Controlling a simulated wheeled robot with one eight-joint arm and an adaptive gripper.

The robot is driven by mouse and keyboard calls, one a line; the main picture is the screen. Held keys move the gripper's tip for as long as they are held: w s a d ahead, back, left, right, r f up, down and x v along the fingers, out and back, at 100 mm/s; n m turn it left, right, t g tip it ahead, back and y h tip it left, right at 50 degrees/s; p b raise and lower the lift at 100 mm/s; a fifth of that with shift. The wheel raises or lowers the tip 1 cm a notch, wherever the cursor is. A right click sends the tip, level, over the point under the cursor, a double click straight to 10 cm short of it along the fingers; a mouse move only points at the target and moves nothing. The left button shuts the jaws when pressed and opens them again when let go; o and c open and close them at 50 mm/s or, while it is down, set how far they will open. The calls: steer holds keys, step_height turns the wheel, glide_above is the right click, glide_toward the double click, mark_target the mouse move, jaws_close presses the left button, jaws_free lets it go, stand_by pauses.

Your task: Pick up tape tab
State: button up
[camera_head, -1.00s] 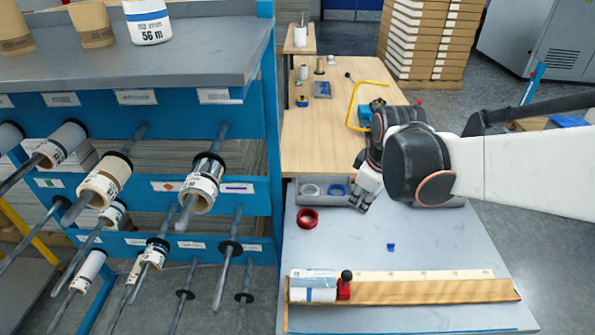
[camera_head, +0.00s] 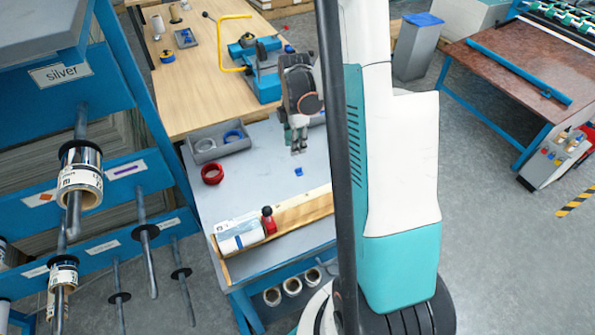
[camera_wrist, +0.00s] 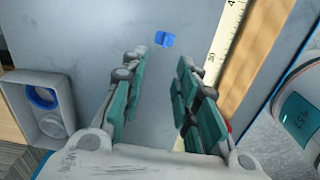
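The tape tab is a small blue piece (camera_head: 299,172) lying flat on the grey tabletop (camera_head: 222,180). In the wrist view the blue tab (camera_wrist: 165,40) lies beyond the fingertips, in line with the gap between them. My gripper (camera_head: 298,150) points down over the table, just behind the tab in the head view. In the wrist view my gripper (camera_wrist: 160,75) has its two green-padded fingers spread apart with nothing between them. The fingers do not touch the tab.
A grey tray (camera_head: 207,155) with rings and a red tape roll (camera_head: 212,174) lie to the left. A wooden strip with a ruler (camera_wrist: 238,50) runs beside the tab. A white roll (camera_head: 240,240) and a red-handled tool (camera_head: 268,220) are at the front.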

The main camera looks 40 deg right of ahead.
steer(key=b, duration=0.1)
glide_above(299, 170)
steer(key=w, duration=0.1)
steer(key=f, duration=0.5)
steer(key=shift+w+a+f, duration=0.1)
steer(key=shift+a+f, duration=0.15)
steer(key=shift+f, duration=0.1)
steer(key=shift+s+f+b, duration=0.2)
steer(key=shift+f+b, duration=0.45)
steer(key=shift+f, duration=0.65)
steer(key=shift+s+f+b, duration=0.15)
steer(key=shift+f+b, duration=0.45)
steer(key=shift+f, duration=0.7)
jaws_close()
